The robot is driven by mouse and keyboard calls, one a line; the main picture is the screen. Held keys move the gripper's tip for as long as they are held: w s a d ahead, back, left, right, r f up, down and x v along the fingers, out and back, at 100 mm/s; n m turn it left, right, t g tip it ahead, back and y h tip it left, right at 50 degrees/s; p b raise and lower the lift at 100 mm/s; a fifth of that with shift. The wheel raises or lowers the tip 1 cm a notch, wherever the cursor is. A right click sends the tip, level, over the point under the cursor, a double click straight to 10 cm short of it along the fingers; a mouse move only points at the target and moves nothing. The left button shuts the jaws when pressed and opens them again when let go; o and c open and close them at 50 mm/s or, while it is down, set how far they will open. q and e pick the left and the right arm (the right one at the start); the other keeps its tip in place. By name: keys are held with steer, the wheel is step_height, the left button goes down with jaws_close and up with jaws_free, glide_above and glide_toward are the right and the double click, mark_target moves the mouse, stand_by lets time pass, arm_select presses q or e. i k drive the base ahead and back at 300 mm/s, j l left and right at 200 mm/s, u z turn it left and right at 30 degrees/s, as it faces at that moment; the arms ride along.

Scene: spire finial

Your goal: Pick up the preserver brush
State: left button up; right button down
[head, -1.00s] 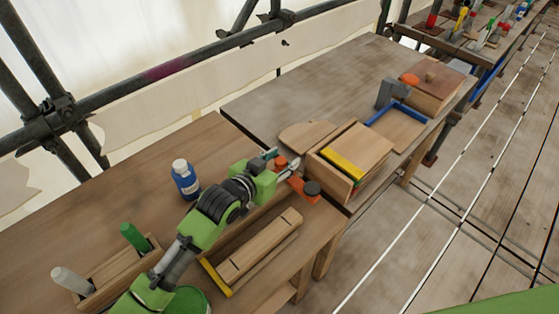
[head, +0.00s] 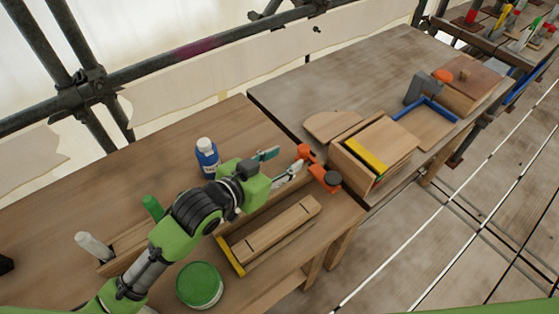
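No brush can be told for certain. A green upright handle (head: 152,207) and a pale upright handle (head: 93,245) stand at a wooden holder at the left; either could be a brush handle. A green round tin (head: 199,285) stands in front of my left arm. My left gripper (head: 290,158) is open and empty, its two fingers spread, over the bench, away from both handles. Its tips point at an orange clamp-like tool (head: 322,173) with a dark knob, just beyond them. My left arm partly hides the holder. My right gripper is not in view.
A blue bottle with a white cap (head: 207,158) stands behind my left gripper. A wooden block with a yellow end (head: 275,235) lies in front. A wooden box (head: 375,150) and a blue-edged tray (head: 430,115) are on the grey bench. The back left bench is clear.

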mark_target(153, 207)
steer(key=k+l, duration=1.2)
steer(key=l, duration=0.1)
